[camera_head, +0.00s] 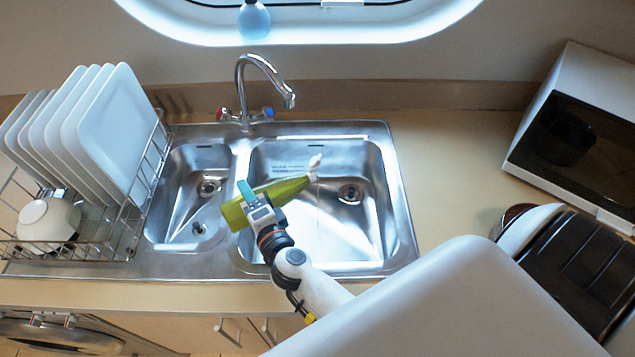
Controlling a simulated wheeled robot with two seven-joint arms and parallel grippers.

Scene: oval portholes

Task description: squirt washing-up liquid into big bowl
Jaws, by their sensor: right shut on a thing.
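My right gripper (254,199) is shut on a green washing-up liquid bottle (285,190) with a white nozzle. The bottle is tilted over the sink, its nozzle pointing up and to the right. A thin pale line runs down from near the nozzle; I cannot tell if it is liquid. The big sink bowl (335,235) lies under the bottle, with its drain (350,194) to the right of the nozzle. The small sink bowl (187,170) is to the left. My left gripper is not in view.
The chrome tap (262,62) stands behind the bowls. A rack (125,225) with white plates (105,130) and a white bowl (48,219) is at left. A microwave (580,140) and a dark-topped appliance (570,265) are at right. The counter right of the sink (450,165) is clear.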

